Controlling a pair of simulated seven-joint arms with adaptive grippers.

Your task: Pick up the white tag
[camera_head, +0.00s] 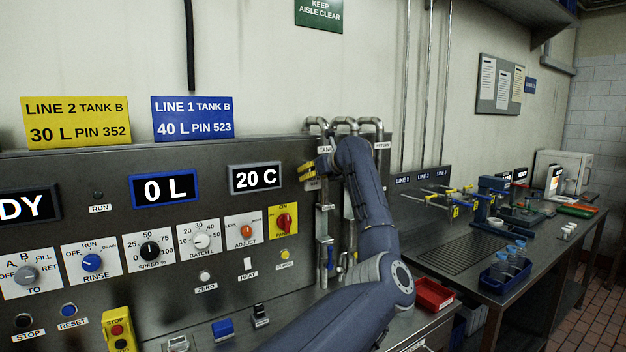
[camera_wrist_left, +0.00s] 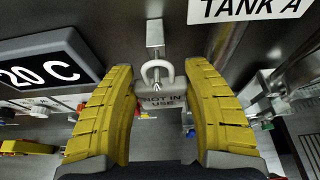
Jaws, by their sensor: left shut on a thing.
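The white tag (camera_wrist_left: 161,103) reads "NOT IN USE" and looks greyish in the left wrist view. A pale loop (camera_wrist_left: 157,74) at its top hangs around a metal hook (camera_wrist_left: 155,40) on the panel. My left gripper (camera_wrist_left: 159,92) has its yellow fingers on both sides of the tag and is shut on it. In the head view my left gripper (camera_head: 308,171) is at the panel, right of the "20 C" display, partly hidden by my arm. I cannot make out the tag clearly there. My right gripper is not in view.
The "20 C" display (camera_head: 255,178) and the red switch on a yellow plate (camera_head: 284,221) are left of the gripper. Metal pipes (camera_head: 345,124) and a "TANK A" sign (camera_wrist_left: 248,8) are close on the right. A red tray (camera_head: 434,294) sits lower right.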

